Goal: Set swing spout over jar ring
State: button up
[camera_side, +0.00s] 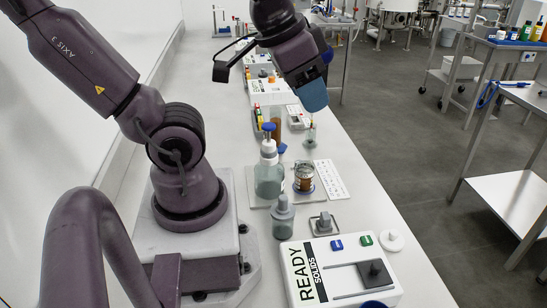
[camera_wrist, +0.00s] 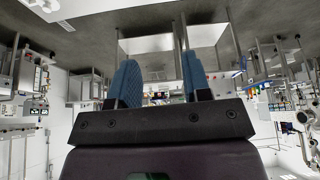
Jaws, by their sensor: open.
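In the side view, a greenish bottle with a white collar and blue top (camera_side: 269,178) stands upright on a pale board. I take its blue head to be the spout, but its exact direction is too small to tell. That view faces the room and shows neither bottle nor jar.
A grey-capped bottle (camera_side: 283,218) and a small grey block on a plate (camera_side: 323,223) stand nearer. A white READY SOLIDS device (camera_side: 340,270) fills the bench front. A white perforated strip (camera_side: 330,179) lies right of the jar. Racks and bottles line the bench behind.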

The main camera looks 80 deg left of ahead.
jog(key=s+a+f+n+g, duration=0.2)
jog(key=a+f+n+g, duration=0.15)
jog(key=a, duration=0.85)
jog(key=s+a+f+n+g, duration=0.15)
jog(key=a+f+n, duration=0.35)
jog(key=a, duration=0.8)
notch_tip(320, 180, down, 11)
jog(key=shift+w+d+f, duration=0.1)
jog(key=shift+f, duration=0.05)
grip_shut()
